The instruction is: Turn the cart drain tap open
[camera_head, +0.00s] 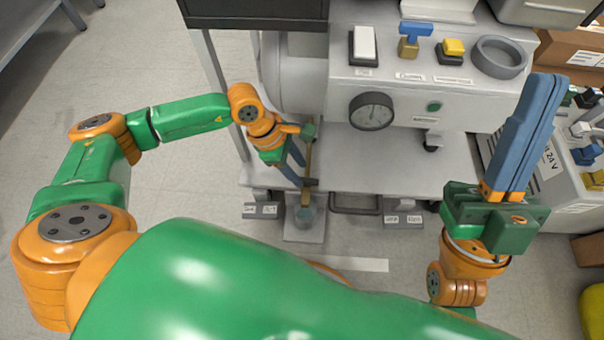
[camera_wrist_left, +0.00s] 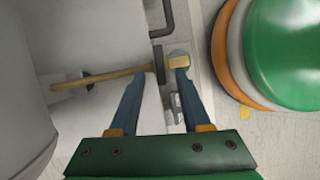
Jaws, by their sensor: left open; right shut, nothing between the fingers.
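The cart's drain line is a thin brass pipe (camera_head: 309,158) running from below the tank to a dark tap handle (camera_head: 311,182) and a brass outlet (camera_head: 305,198) near the cart's lower front edge. In the left wrist view the pipe (camera_wrist_left: 105,76), the dark handle (camera_wrist_left: 159,64) and the outlet (camera_wrist_left: 178,62) show. My left gripper (camera_head: 304,175) is open at the tap; in the wrist view its blue fingertips (camera_wrist_left: 158,78) lie either side of the handle, with no clear grip. My right gripper (camera_head: 548,82) is shut and empty, raised at the right.
A small cup (camera_head: 307,217) stands under the outlet. The cart (camera_head: 390,172) carries a tank (camera_head: 290,75) and a panel with a gauge (camera_head: 372,111), a blue-handled valve (camera_head: 415,34) and a yellow button (camera_head: 453,47). A grey unit (camera_head: 560,190) stands right.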

